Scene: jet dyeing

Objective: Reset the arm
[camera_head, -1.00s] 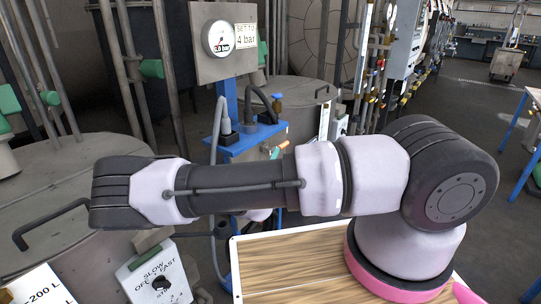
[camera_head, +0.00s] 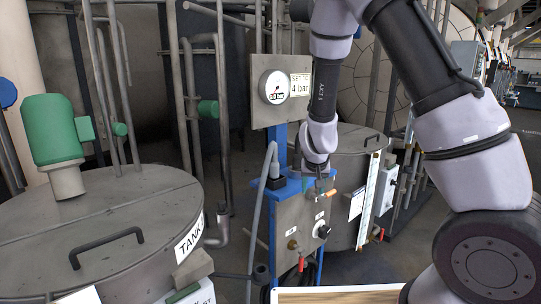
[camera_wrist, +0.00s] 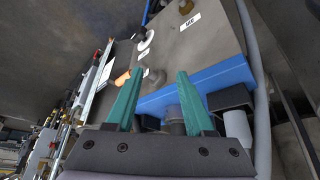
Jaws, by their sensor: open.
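My arm comes in from the right of the head view and bends down to my gripper (camera_head: 322,188), which hangs just above the grey valve panel (camera_head: 300,232) on the blue stand. In the wrist view my gripper (camera_wrist: 157,72) has its two teal fingers apart, with nothing held between them. The grey panel (camera_wrist: 205,42) and its blue edge (camera_wrist: 208,80) lie beyond the fingers. An orange-handled part (camera_wrist: 122,78) shows beside the left finger. I cannot tell whether a finger touches anything.
A pressure gauge (camera_head: 276,87) with a "set to 4 bar" sign stands behind the gripper. A tank (camera_head: 110,240) with a green motor (camera_head: 52,130) fills the left. A black knob (camera_head: 323,231) and a red handle (camera_head: 301,264) are on the panel. A wooden board (camera_head: 340,295) lies at the bottom.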

